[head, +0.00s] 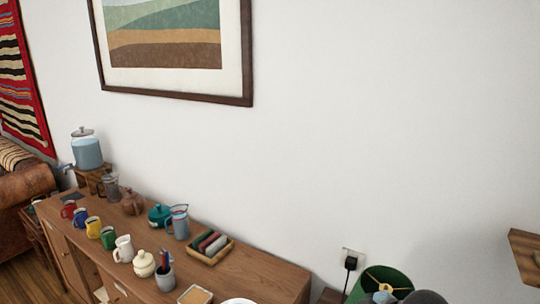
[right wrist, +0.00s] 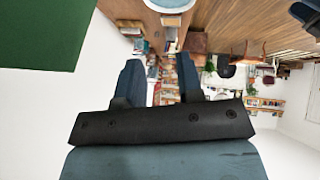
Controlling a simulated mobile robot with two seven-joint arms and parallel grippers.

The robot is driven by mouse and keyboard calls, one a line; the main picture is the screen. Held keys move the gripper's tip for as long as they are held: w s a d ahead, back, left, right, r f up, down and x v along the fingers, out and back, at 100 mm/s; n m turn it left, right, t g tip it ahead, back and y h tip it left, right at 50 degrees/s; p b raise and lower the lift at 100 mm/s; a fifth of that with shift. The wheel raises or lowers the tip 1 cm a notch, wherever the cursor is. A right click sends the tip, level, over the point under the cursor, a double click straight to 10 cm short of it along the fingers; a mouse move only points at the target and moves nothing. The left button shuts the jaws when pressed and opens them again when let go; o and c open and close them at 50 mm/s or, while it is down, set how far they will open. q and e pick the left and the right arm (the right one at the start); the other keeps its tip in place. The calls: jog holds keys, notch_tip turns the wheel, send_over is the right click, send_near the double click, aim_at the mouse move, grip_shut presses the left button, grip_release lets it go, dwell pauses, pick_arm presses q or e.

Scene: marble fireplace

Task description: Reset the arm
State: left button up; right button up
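My right gripper (right wrist: 160,80) shows in the right wrist view with its two dark blue fingers apart. It is open, and nothing is between the fingers. Past them is a tilted view of the room, upside down. In the head view neither gripper can be made out. Dark grey rounded shapes at the lower right edge may be part of my arm, but I cannot tell. My left gripper is not in view.
A wooden sideboard (head: 262,272) holds several mugs, a teal pot (head: 159,215), a cream sugar bowl (head: 144,264), a pen cup (head: 165,279) and a wooden tray (head: 223,252). A green lampshade (head: 393,277) is at lower right. A wooden shelf (head: 526,254) juts in at right.

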jog(key=s+d+f+m+t+h, duration=0.1)
jog(key=s+f+m+t, duration=0.1)
jog(key=s+f+m, duration=0.3)
jog(key=s+d+f+m+t+h, duration=0.1)
jog(key=s+f+m, duration=0.4)
jog(key=s+f, duration=0.7)
notch_tip(320, 180, down, 7)
jog(key=shift+d+r+t+h, duration=0.15)
jog(key=shift+d+t+h, duration=0.3)
jog(key=shift+t, duration=0.75)
